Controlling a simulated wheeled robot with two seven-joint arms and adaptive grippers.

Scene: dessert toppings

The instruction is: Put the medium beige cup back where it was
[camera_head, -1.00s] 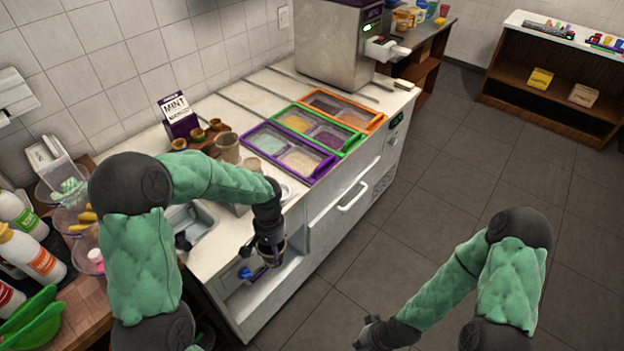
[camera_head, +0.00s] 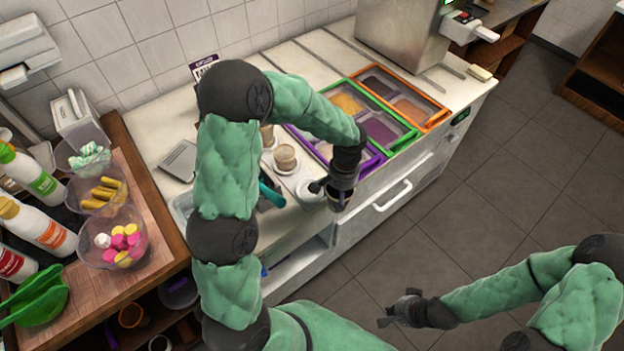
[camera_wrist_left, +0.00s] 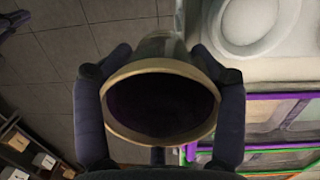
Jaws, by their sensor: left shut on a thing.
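My left gripper (camera_head: 343,196) is shut on a beige cup. In the left wrist view the cup's beige rim (camera_wrist_left: 160,66) faces the camera between the two fingers, and its inside is dark. In the head view the arm and gripper mostly hide this cup. The gripper is above the counter's front edge, beside a white round holder (camera_head: 309,190). A round white ring (camera_wrist_left: 255,22) shows right of the cup in the left wrist view. Another beige cup (camera_head: 286,158) stands on the counter behind the gripper. My right gripper (camera_head: 400,309) is open and empty above the floor.
Purple, green (camera_head: 397,143) and orange (camera_head: 432,120) framed topping bins lie right of my left gripper. A drawer handle (camera_head: 393,198) sticks out below. Bowls of sweets (camera_head: 112,238) and bottles (camera_head: 38,228) crowd the left wooden table.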

